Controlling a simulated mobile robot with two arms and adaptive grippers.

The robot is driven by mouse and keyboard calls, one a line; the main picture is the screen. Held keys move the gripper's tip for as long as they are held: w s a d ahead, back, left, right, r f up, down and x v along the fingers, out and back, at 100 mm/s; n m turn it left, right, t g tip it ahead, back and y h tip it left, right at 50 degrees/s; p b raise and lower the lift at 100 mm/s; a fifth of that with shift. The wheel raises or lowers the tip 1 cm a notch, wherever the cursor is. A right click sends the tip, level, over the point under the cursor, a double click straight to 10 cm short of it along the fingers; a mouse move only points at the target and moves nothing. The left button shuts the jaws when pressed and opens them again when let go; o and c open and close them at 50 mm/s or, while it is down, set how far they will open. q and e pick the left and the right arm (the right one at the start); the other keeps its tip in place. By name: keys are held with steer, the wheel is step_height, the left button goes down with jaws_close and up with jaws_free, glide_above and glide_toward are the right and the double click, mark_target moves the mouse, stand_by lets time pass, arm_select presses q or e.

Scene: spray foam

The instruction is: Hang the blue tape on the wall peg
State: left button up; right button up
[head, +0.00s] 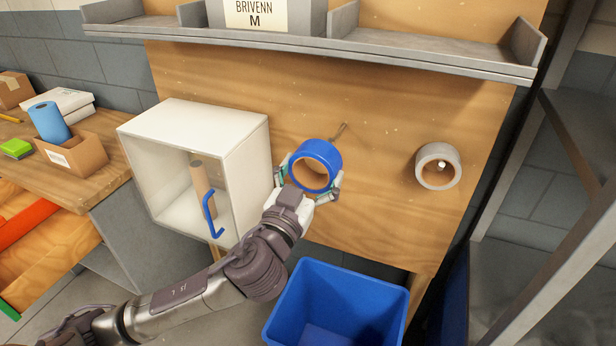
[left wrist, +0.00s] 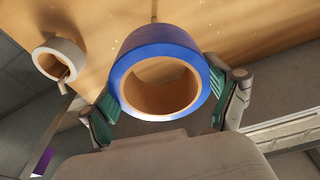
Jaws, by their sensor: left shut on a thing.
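The blue tape (head: 316,164) is a roll with a tan inner ring. My left gripper (head: 313,186) is shut on its outer sides, one finger on each side, in front of the wooden board. In the left wrist view the blue tape (left wrist: 160,45) sits between the green-padded fingers (left wrist: 161,109), its hole facing the camera. A thin wall peg (head: 341,131) sticks out of the board just above and right of the tape. Part of a thin peg (left wrist: 154,12) shows behind the tape in the left wrist view. I cannot tell whether the tape touches the peg. My right gripper is out of view.
A grey tape roll (head: 424,158) hangs on another peg to the right. A grey shelf (head: 430,57) runs above, and a blue bin (head: 293,292) stands below. The board between the rolls is clear.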

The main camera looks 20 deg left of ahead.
mark_target(336, 136)
arm_select(q)
steer(key=shift+w, duration=1.85)
steer(key=shift+w, duration=0.1)
steer(key=shift+w+d+b, duration=0.1)
steer(key=shift+w+b, duration=0.65)
steer(key=shift+w, duration=3.45)
steer(key=shift+w+d, duration=0.1)
steer(key=shift+w, duration=0.6)
steer(key=shift+f+b, duration=0.85)
steer(key=shift+f, duration=0.05)
